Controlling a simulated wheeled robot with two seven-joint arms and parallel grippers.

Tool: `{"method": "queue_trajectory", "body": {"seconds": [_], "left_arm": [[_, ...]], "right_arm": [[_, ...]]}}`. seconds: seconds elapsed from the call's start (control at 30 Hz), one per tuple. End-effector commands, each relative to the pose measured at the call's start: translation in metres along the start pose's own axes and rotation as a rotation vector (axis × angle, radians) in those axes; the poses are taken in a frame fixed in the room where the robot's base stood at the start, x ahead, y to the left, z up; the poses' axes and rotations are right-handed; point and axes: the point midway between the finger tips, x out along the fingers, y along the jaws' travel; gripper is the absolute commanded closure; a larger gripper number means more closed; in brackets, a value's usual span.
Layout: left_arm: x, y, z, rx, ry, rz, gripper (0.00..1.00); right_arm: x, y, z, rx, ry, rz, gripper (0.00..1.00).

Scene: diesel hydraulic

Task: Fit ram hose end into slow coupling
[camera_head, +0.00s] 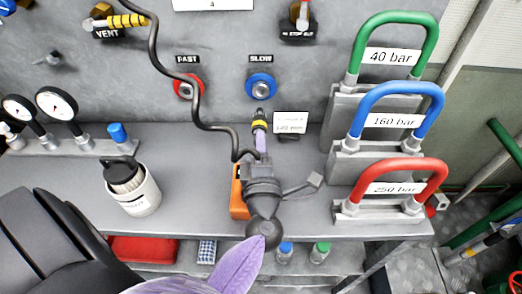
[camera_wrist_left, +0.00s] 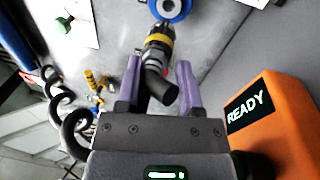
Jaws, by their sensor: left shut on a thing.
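The slow coupling (camera_head: 261,87) is a blue ring on the grey panel under the SLOW label. It shows at the top of the left wrist view (camera_wrist_left: 172,8). The ram hose end (camera_head: 259,125) has a yellow-and-black band, a metal fitting and a bent black tail; it also shows in the left wrist view (camera_wrist_left: 158,50). My left gripper (camera_head: 261,143) is shut on it, with purple fingers on either side (camera_wrist_left: 160,80). The hose end points at the coupling just below it, and a small gap seems to remain in the head view. My right gripper is not in view.
The red fast coupling (camera_head: 187,87) sits left of the slow one. A dark coiled hose (camera_head: 155,60) hangs across the panel. An orange READY device (camera_wrist_left: 270,115) is beside my gripper. Green, blue and red handles (camera_head: 400,100) stand right; a white canister (camera_head: 133,190) stands left.

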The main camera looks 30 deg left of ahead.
Motion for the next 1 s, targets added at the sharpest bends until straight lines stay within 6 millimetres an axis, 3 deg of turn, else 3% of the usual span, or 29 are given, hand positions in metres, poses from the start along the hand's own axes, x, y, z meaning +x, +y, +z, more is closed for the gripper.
{"method": "queue_trajectory", "body": {"seconds": [0.43, 0.8, 1.0], "left_arm": [[0.001, 0.001, 0.0, -0.016, 0.001, 0.023, 1.0], [0.041, -0.005, 0.002, -0.015, 0.001, 0.023, 1.0], [0.05, -0.006, 0.002, -0.016, 0.002, 0.021, 1.0]], "right_arm": [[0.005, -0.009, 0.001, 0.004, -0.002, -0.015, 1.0], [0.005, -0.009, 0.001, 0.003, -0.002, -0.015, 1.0], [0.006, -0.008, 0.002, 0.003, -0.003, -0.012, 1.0]]}}
